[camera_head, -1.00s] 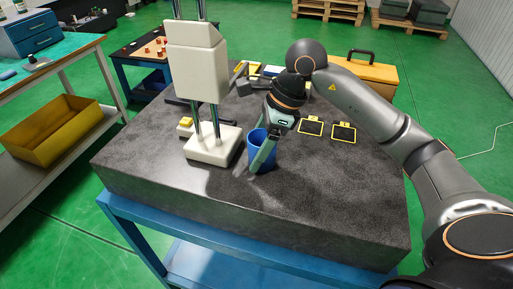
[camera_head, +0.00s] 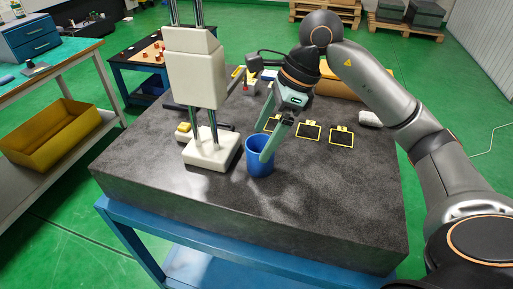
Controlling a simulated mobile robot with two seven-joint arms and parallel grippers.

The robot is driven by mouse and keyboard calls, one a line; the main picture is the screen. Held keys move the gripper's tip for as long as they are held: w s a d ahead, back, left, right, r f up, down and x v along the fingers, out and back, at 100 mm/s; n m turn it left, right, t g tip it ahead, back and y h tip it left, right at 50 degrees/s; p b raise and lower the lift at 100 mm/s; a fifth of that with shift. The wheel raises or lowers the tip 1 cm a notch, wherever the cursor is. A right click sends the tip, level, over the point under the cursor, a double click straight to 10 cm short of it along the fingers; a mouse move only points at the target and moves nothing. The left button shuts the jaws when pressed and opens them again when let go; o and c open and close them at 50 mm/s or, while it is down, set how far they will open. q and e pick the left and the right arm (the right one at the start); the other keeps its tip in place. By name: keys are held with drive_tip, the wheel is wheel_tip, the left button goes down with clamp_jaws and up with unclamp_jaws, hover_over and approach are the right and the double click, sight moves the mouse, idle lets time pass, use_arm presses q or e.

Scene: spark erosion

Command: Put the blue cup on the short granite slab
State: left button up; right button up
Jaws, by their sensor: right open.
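The blue cup (camera_head: 259,166) stands upright on the dark speckled granite slab (camera_head: 330,190), which rests on a blue stand. My right gripper (camera_head: 264,142) is above the cup, pointing down and open. One teal finger overlaps the right part of the cup's mouth; I cannot tell whether it is inside the rim or in front of it. The other finger is farther back and partly hidden. My left gripper is not in view.
A pale column stand (camera_head: 211,150) is close to the cup's left. Yellow-framed black plates (camera_head: 341,137) lie behind and right of it. The front and right of the slab are clear.

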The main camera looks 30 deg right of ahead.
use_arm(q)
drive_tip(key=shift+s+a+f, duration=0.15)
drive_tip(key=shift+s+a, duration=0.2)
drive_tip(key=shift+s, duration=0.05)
use_arm(e)
drive_tip(key=v, duration=0.6)
drive_tip(key=shift+r, duration=0.2)
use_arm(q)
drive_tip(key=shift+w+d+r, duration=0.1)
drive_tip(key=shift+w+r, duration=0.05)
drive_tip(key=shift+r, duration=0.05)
